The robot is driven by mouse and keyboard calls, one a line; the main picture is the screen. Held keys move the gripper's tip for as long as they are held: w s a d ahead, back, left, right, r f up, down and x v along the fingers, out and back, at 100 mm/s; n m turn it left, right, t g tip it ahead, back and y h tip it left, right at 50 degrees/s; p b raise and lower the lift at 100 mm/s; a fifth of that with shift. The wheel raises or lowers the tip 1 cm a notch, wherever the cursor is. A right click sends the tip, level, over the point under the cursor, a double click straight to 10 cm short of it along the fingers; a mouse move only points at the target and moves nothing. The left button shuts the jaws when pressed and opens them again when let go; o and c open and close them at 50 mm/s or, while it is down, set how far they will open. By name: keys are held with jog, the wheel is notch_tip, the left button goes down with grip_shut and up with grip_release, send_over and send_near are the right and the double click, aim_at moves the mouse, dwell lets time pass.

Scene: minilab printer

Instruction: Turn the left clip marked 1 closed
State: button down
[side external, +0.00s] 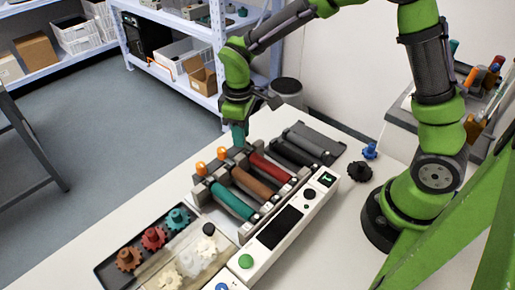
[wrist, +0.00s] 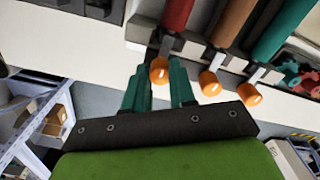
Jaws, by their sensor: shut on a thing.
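The printer (side external: 276,234) has a teal roller (side external: 231,201), a brown roller (side external: 251,182) and a red roller (side external: 270,167) side by side. Each roller ends in an orange clip in the wrist view. My gripper (side external: 239,133) reaches down at the far end of the red roller. In the wrist view its teal fingers stand either side of the red roller's clip (wrist: 159,71) and are shut on it. The brown roller's clip (wrist: 209,84) and the teal roller's clip (wrist: 255,92) stand free to the right. No number marks are readable.
A dark tray (side external: 105,274) with coloured gears lies at the front left, beside a clear bin of pale gears (side external: 190,262). Dark rollers (side external: 310,142) lie behind the red one. A blue gear (side external: 369,151) and a black gear (side external: 358,171) sit right of the printer.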

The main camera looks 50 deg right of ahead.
dwell(0.4)
jog(key=c, duration=0.9)
grip_release()
notch_tip(320, 180, up, 17)
jog(key=s+d+m+t, duration=0.2)
jog(key=s+m, duration=0.1)
jog(key=s, duration=0.2)
jog(key=s+d+m+t+y, duration=0.1)
jog(key=s+d+m+t, duration=0.1)
jog(key=s, duration=0.3)
jog(key=s+d+m+t+y, duration=0.1)
jog(key=s+d+m+t, duration=0.1)
jog(key=s, duration=0.4)
jog(key=shift+s+d+f+m+t, duration=0.15)
jog(key=shift+m+t, duration=0.45)
jog(key=shift+m, duration=0.6)
